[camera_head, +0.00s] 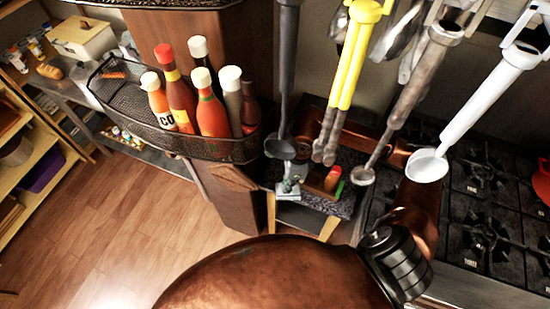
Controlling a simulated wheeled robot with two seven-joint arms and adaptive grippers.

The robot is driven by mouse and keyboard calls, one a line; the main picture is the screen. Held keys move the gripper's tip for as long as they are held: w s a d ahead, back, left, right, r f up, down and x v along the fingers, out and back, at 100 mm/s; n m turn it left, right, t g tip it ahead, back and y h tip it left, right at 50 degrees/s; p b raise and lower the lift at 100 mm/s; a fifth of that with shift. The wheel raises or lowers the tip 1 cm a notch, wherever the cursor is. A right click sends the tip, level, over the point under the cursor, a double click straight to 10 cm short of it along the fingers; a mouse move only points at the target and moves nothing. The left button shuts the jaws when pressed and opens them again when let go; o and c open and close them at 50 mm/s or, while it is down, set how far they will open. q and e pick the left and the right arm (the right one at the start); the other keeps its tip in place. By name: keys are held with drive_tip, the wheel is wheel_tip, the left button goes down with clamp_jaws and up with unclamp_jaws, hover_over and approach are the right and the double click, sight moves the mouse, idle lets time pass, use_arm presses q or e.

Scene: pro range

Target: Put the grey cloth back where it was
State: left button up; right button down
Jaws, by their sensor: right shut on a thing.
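My right arm's copper links reach up from the lower right and pass left behind the hanging utensils. My right gripper (288,180) is small and partly hidden, low over a small dark-topped table (327,204). It is shut on a small light-grey thing (288,194), which looks like the grey cloth, at the table's left end. The cloth's shape is hard to make out. I cannot tell whether it touches the tabletop. My left gripper is not in view.
Ladles and yellow-handled tongs (352,60) hang close in front of the arm. A wire basket (205,146) of sauce bottles is at left. A small red-capped bottle (332,179) stands beside the gripper. A black gas stove (480,190) is at right. Wooden floor (120,225) is clear.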

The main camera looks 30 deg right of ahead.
drive_tip(key=w+d+f, duration=0.2)
drive_tip(key=w+f, duration=0.1)
drive_tip(key=w, duration=0.1)
drive_tip(key=w+d+f+p, duration=0.1)
drive_tip(key=w+d+f, duration=0.1)
drive_tip(key=w+f, duration=0.1)
drive_tip(key=w+d+f, duration=0.2)
drive_tip(key=w+f, duration=0.1)
drive_tip(key=w, duration=0.1)
drive_tip(key=shift+w+d+f+p, duration=0.1)
drive_tip(key=shift+w+p, duration=0.2)
drive_tip(key=shift+w, duration=0.05)
drive_tip(key=shift+w+f, duration=0.25)
wheel_tip(320, 180, down, 3)
drive_tip(key=shift+s+d+r+p, duration=0.1)
drive_tip(key=shift+p, duration=0.35)
drive_tip(key=shift+f, duration=0.3)
drive_tip(key=c, duration=1.9)
unclamp_jaws()
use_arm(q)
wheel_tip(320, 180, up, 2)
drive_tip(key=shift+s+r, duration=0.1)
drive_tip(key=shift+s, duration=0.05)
